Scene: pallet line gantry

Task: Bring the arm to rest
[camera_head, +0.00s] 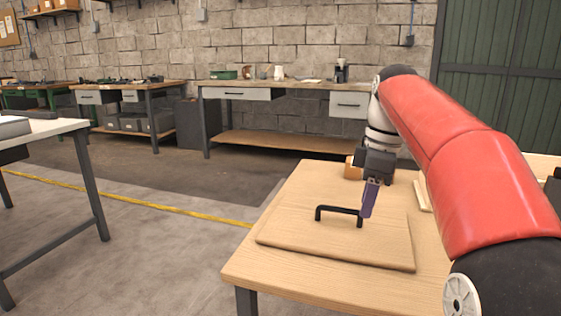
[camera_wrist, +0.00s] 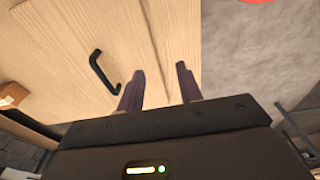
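My gripper (camera_head: 369,212) hangs from my red arm over the wooden table (camera_head: 240,270), its purple fingers pointing down. In the wrist view the two fingers (camera_wrist: 160,69) are apart with nothing between them, so it is open and empty. A flat wooden board (camera_head: 300,244) with a black bar handle (camera_head: 338,209) lies on the table. In the wrist view the handle (camera_wrist: 98,70) is to the left of both fingers, outside the gap. In the head view the fingers overlap the handle's right end; I cannot tell whether they touch.
A small orange-brown block (camera_head: 352,169) is at the table's far side, partly hidden by my gripper. A pale wooden piece (camera_head: 422,194) lies to the right. Another table (camera_head: 40,131) stands at left, and workbenches (camera_head: 270,88) line the back wall. The floor between is clear.

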